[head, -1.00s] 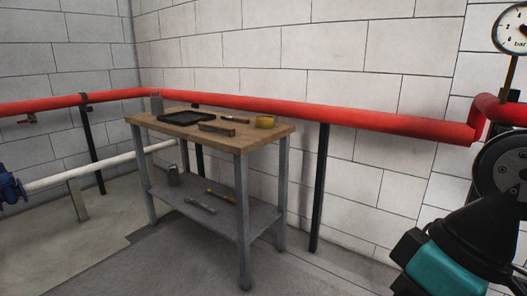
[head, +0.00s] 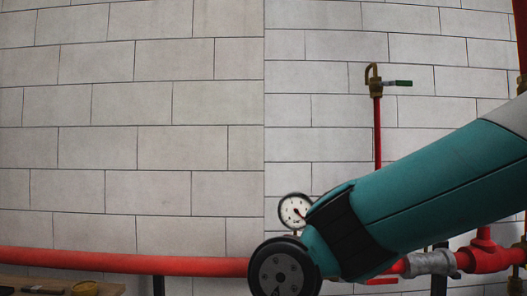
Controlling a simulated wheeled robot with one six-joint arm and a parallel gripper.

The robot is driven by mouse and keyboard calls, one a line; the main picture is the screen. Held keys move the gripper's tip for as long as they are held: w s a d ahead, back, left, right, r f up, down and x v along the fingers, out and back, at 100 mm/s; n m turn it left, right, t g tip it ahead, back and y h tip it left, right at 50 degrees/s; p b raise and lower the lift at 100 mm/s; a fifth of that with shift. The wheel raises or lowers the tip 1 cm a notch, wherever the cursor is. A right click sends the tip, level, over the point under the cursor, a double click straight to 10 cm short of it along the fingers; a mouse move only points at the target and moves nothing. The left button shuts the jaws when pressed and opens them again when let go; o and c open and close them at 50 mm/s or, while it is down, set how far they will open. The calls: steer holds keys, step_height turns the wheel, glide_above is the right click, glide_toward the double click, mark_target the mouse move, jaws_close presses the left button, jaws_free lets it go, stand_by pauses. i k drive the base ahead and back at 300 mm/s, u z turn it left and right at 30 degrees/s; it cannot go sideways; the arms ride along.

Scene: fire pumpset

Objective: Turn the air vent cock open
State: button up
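A brass cock (head: 374,83) with a curved outlet stands on top of a thin red upright pipe (head: 377,130) against the block wall, in the right half of the head view. It looks like the air vent cock. Its green lever (head: 402,83) points right, level and across the line of the pipe. My teal arm crosses the lower right of the view, below and in front of the cock. My gripper is out of view, and nothing is seen touching the lever. My arm hides the foot of the thin pipe.
A thick red pipe (head: 120,262) runs along the bottom of the wall. A pressure gauge (head: 294,210) stands beside my arm. A grey coupling (head: 432,262) and red fittings lie at lower right. A wooden bench top (head: 55,285) shows at lower left. The wall around the cock is clear.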

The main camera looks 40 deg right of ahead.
mark_target(400, 83)
steer(key=z, duration=0.45)
steer(key=i, duration=0.3)
steer(key=z, duration=1.35)
